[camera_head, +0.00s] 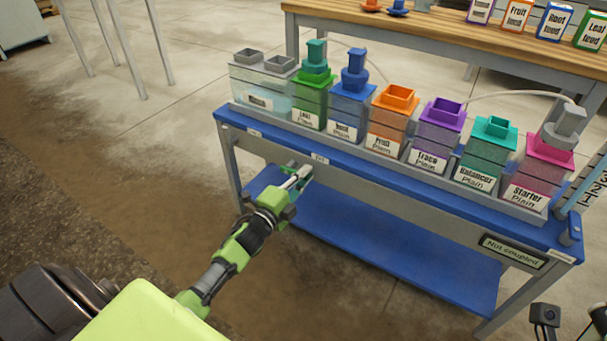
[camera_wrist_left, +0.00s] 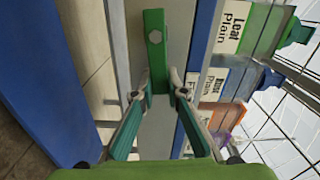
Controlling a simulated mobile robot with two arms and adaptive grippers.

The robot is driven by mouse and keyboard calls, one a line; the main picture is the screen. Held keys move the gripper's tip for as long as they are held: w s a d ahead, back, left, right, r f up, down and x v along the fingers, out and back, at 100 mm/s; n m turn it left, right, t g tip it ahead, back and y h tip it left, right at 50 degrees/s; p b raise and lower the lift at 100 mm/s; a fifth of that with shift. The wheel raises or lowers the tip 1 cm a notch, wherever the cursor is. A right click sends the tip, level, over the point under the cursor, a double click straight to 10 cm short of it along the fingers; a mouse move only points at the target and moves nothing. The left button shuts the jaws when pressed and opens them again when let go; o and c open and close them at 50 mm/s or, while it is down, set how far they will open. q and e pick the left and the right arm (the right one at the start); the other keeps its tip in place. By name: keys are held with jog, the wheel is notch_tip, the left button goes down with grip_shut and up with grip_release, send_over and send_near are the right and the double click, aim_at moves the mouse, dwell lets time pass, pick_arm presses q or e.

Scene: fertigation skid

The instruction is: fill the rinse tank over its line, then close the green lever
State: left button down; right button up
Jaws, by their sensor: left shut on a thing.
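The green lever (camera_wrist_left: 155,45) stands at the bench's front rail in the left wrist view, with a hexagonal bolt head on its face. My left gripper (camera_head: 300,176) is at the front rail below the tanks; its teal fingers (camera_wrist_left: 156,82) are shut on the lever's near end. In the head view the fingers mostly hide the lever. The rinse tank appears to be the clear tank (camera_head: 243,92) with two grey square necks, at the rack's left end. It holds pale liquid; I cannot make out its line. My right gripper is not clearly in view.
Several plain feed tanks, from the green Leaf tank (camera_head: 308,106) to the pink Starter tank (camera_head: 530,182), stand right of it. A "Not coupled" sign (camera_head: 512,251) hangs at the front right. A blue lower shelf (camera_head: 385,240) is empty. A wooden bench (camera_head: 450,30) with labelled containers stands behind.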

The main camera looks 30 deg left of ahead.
pick_arm(q)
jog(key=shift+d+f+m, duration=0.1)
jog(key=shift+f+m, duration=0.25)
jog(key=shift+m, duration=0.35)
jog(key=c, duration=2)
grip_release()
jog(key=s, duration=1.2)
jog(key=shift+a, duration=0.25)
